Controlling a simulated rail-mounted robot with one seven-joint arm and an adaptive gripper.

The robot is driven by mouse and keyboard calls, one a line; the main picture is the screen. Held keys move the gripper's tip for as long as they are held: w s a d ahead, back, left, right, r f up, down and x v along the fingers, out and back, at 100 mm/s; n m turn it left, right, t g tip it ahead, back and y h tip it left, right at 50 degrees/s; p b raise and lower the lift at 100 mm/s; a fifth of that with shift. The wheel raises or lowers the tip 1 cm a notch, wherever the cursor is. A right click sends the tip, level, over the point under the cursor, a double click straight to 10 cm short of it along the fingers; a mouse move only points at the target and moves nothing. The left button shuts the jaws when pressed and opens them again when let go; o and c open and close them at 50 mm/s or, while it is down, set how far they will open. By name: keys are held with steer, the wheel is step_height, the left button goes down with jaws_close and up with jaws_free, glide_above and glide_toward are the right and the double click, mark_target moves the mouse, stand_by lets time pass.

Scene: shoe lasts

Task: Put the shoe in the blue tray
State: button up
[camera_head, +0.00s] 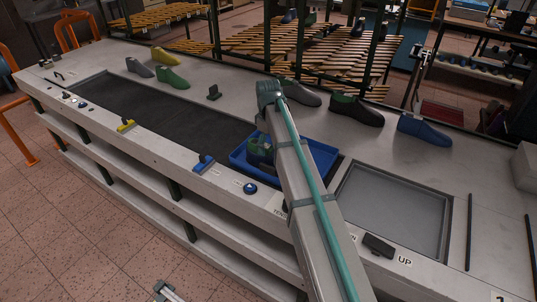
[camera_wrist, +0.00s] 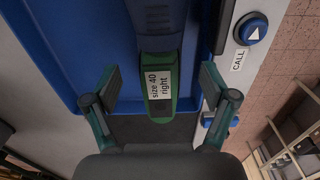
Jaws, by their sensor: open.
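A dark shoe last with a green heel end (camera_wrist: 160,98) and a white label reading "size 40 right" lies between the fingers of my gripper (camera_wrist: 156,86) in the wrist view. The fingers are open, with a gap on each side of it. The blue tray (camera_wrist: 75,75) spreads under and around the last, whose labelled end is by the tray's near rim. Whether the last rests fully on the tray floor cannot be told.
Yellow (camera_head: 165,56), green (camera_head: 173,78) and blue (camera_head: 424,130) lasts stand along the bench's back, with grey and dark ones. A grey recessed panel (camera_head: 395,208) lies right of the tray. A CALL button (camera_wrist: 252,28) and a blue device (camera_head: 204,163) are at the front edge.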

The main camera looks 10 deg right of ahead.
step_height(320, 180, up, 6)
steer(key=shift+r+b, duration=0.15)
steer(key=shift+b, duration=0.5)
steer(key=shift+r, duration=0.35)
